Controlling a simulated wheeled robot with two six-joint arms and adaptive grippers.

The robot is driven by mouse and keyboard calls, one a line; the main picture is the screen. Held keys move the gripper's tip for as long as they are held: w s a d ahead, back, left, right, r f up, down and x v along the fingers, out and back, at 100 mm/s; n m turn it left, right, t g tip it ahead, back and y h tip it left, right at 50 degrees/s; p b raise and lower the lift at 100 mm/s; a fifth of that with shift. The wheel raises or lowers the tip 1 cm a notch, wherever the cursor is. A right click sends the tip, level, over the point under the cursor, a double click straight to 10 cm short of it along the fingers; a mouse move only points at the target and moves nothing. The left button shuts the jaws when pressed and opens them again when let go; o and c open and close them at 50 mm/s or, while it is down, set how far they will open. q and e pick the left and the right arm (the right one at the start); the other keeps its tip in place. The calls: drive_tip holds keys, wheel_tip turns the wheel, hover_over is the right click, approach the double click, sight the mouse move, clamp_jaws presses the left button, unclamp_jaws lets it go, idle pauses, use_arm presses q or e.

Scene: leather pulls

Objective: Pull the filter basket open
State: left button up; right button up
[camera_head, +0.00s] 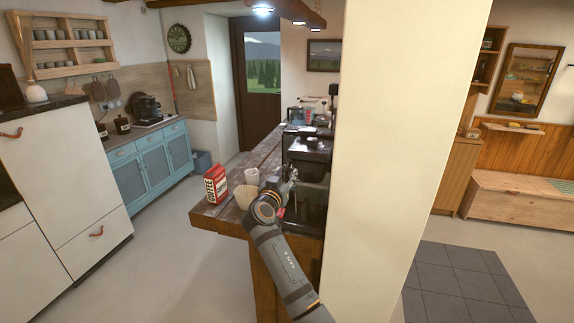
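A dark coffee machine (311,148) stands on the wooden counter, partly hidden behind the white pillar's edge. Its filter basket cannot be told apart clearly from the rest of the dark body. My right gripper (291,175) is at the machine's front left side, about mid-height. Its fingers are small and dark against the machine, so I cannot tell whether they are open or shut, or whether they touch it. My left gripper is not in view.
On the counter (212,213), a red coffee pack (215,184), a stack of pale paper filters (245,195) and a light cup (252,176) stand left of my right arm. The white pillar (400,150) rises close to the machine's right. Open floor lies at left.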

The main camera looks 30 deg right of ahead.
drive_tip(key=shift+p+x, duration=0.3)
drive_tip(key=shift+x, duration=0.95)
drive_tip(key=shift+a, duration=0.1)
drive_tip(key=shift+c, duration=0.3)
clamp_jaws()
